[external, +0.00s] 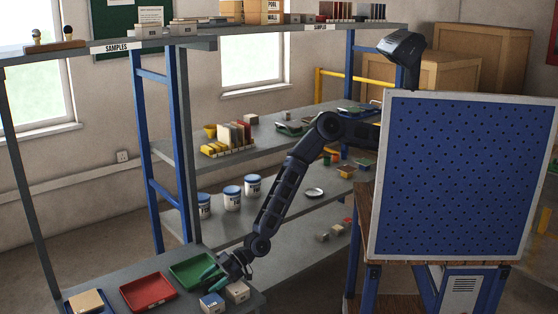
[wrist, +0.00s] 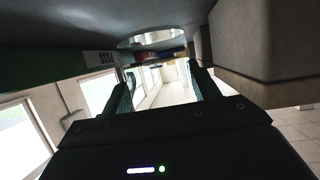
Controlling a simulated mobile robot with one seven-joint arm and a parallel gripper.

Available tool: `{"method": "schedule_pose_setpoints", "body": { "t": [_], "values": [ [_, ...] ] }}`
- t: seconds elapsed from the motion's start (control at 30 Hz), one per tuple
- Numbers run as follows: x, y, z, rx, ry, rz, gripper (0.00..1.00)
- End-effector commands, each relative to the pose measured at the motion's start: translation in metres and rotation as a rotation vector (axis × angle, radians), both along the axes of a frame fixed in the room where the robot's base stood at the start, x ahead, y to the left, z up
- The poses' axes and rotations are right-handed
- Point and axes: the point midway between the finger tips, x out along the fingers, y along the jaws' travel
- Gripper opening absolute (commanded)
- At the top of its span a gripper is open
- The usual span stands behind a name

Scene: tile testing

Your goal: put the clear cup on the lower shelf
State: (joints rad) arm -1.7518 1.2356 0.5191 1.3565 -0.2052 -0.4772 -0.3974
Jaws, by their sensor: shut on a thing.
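My gripper (external: 214,274) is low over the left bench, next to the green tray. In the wrist view, its two teal fingers (wrist: 163,88) stand apart with a see-through thing between them. A pale, glassy round edge (wrist: 157,41) shows just beyond the fingertips and looks like part of the clear cup. The cup's outline is hard to make out, and I cannot pick it out in the external view.
The bench holds a green tray (external: 193,268), a red tray (external: 148,291) and a blue tray (external: 72,304). Small blocks (external: 237,291) stand close to my gripper; a large beige block (wrist: 262,40) fills the wrist view's upper right. A blue pegboard (external: 465,180) stands at right.

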Motion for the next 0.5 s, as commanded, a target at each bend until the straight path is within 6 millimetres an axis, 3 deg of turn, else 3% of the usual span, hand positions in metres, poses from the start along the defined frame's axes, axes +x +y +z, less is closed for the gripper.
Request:
{"method": "schedule_pose_setpoints", "body": {
  "t": [0.27,0.5],
  "values": [
    [0.000,0.000,0.031,0.002,0.000,0.002,0.33],
    [0.000,0.000,0.093,0.005,0.000,0.001,0.33]
  ]
}}
